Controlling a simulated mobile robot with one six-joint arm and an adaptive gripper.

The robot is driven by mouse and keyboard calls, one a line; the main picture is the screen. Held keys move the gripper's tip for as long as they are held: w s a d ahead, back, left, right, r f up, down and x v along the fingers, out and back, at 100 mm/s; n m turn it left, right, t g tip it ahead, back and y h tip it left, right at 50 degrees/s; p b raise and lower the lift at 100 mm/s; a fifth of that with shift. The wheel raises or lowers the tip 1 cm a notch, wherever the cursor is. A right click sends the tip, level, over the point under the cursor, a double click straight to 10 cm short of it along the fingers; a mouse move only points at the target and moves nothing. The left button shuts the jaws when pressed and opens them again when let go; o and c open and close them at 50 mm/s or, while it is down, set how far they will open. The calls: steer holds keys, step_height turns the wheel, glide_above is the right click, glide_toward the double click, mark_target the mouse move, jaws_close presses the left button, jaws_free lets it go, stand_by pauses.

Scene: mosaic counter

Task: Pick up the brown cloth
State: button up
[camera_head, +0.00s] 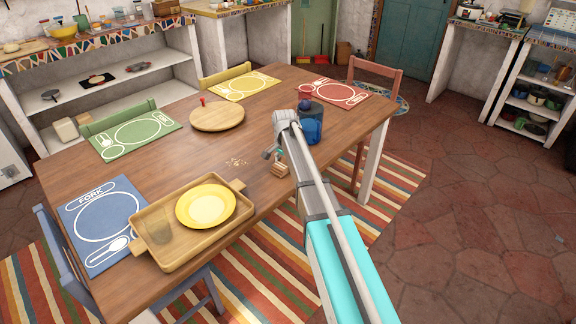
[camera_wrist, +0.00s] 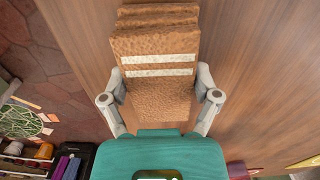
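The brown cloth (camera_wrist: 155,75) is a folded, rough-textured bundle with two white stripes. It fills the upper middle of the wrist view, its layered folds at the top. In the head view it is a small brown block (camera_head: 280,170) on the wooden table near its front edge. My gripper (camera_wrist: 161,80) looks open, with one finger on each side of the cloth. The fingers are very close to its sides; I cannot tell whether they touch. In the head view my gripper (camera_head: 270,153) is just above the cloth and partly hidden by my arm.
A blue container (camera_head: 311,127) stands close behind my gripper. Crumbs (camera_head: 236,161) lie left of the cloth. A wooden tray (camera_head: 157,257) with a yellow plate (camera_head: 206,205) and a glass is at the front left. A round board (camera_head: 217,117) is farther back.

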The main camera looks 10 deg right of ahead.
mark_target(285, 162)
steer(key=shift+c, duration=0.9)
steer(key=shift+r, duration=0.15)
step_height(285, 162, up, 3)
steer(key=p, duration=0.3)
steer(key=s+r+p, duration=0.9)
steer(key=s+p, duration=0.1)
steer(key=s, duration=0.4)
steer(key=shift+a+r, duration=0.35)
steer(key=o, duration=0.6)
steer(key=c, duration=0.4)
steer(key=shift+c, duration=0.3)
